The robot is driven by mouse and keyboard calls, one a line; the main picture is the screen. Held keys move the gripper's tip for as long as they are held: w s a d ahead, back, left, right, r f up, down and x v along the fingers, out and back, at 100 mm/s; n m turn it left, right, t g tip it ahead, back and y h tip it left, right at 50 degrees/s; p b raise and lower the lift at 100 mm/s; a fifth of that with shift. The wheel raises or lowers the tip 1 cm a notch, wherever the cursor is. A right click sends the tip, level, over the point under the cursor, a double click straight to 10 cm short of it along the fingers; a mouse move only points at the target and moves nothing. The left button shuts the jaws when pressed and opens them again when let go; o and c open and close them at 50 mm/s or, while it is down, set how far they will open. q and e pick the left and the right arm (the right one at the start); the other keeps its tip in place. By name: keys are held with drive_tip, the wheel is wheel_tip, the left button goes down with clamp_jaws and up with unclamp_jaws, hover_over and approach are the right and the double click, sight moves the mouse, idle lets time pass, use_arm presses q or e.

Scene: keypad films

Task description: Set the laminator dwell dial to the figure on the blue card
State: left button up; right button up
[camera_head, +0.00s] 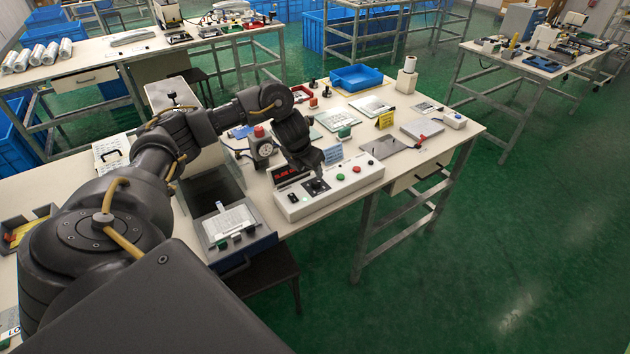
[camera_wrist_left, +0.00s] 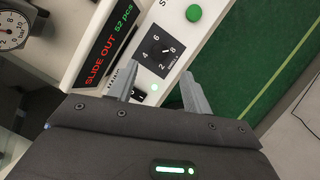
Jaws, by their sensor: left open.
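The white laminator control box (camera_head: 330,193) sits at the table's front edge. Its black dwell dial (camera_wrist_left: 158,50) is ringed by 2, 4, 6 and 8 in the left wrist view; its pointer is too small to read surely. In the head view the dial (camera_head: 317,187) sits just below my left gripper (camera_head: 312,174). My left gripper (camera_wrist_left: 158,86) is open and empty, its fingers apart on the near side of the dial, not around it. The blue card (camera_head: 333,154) stands behind the box; its writing is too small to read. My right gripper is out of view.
A red display (camera_wrist_left: 108,46) reads "SLIDE OUT 52 pcs". A green button (camera_head: 340,177) and red button (camera_head: 357,169) lie right of the dial. A yellow card (camera_head: 385,119) and blue tray (camera_head: 357,77) stand farther back. An open drawer (camera_head: 238,243) is at left.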

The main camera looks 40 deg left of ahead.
sight(316, 181)
use_arm(q)
drive_tip(key=x, duration=0.7)
drive_tip(key=shift+w+f, duration=0.15)
drive_tip(key=shift+f, duration=0.2)
drive_tip(key=shift+c, duration=0.2)
drive_tip(key=shift+p, duration=0.35)
drive_tip(key=c, duration=0.9)
